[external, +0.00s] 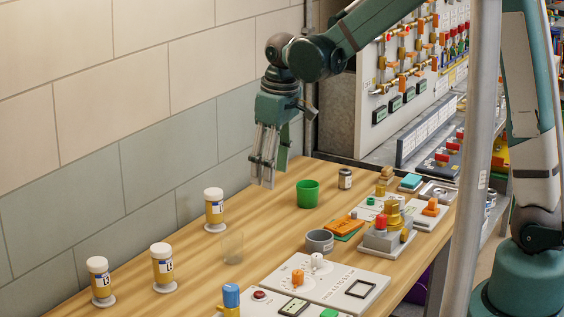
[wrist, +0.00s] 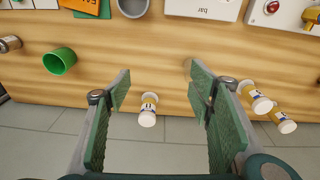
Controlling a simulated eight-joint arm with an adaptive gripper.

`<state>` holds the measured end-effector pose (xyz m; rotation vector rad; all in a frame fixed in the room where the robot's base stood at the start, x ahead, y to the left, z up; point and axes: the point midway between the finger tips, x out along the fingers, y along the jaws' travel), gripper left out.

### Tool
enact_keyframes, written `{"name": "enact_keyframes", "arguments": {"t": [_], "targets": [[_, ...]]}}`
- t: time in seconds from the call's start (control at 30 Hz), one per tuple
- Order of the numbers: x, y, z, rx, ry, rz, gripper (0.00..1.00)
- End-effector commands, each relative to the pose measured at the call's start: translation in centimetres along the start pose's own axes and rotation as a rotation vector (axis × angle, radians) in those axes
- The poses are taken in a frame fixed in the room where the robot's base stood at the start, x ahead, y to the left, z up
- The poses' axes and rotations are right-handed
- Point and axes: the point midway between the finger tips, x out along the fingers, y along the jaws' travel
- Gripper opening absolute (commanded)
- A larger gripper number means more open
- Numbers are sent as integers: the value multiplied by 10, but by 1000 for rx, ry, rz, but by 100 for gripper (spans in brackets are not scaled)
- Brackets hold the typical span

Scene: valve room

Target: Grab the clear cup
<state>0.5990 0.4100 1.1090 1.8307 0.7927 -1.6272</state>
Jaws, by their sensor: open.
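The clear cup (external: 232,247) stands upright on the wooden table in the external view, in front of a white-capped bottle. In the wrist view only a faint see-through edge (wrist: 188,69) shows near the right finger's tip; I cannot be sure it is the cup. My gripper (external: 264,172) hangs above the table, beyond the clear cup and near the wall, pointing down. In the wrist view my gripper (wrist: 158,88) has its fingers wide apart. Nothing is held between them.
White-capped bottles (external: 214,209) stand along the wall side; one bottle (wrist: 148,110) shows between my fingers in the wrist view. A green cup (external: 308,194) and a grey cup (external: 320,241) stand to the right. A white panel (external: 328,283) lies in front.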

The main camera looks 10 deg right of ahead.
Motion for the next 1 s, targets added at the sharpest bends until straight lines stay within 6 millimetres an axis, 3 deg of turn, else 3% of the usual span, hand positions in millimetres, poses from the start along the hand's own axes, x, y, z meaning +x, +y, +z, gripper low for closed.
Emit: {"name": "enact_keyframes", "arguments": {"t": [0.2,0.5,1.0], "targets": [[36,-38,-29,-80,-43,-15,53],[76,-81,-52,-163,-93,-30,53],[85,-92,-56,-182,-105,-33,53]]}}
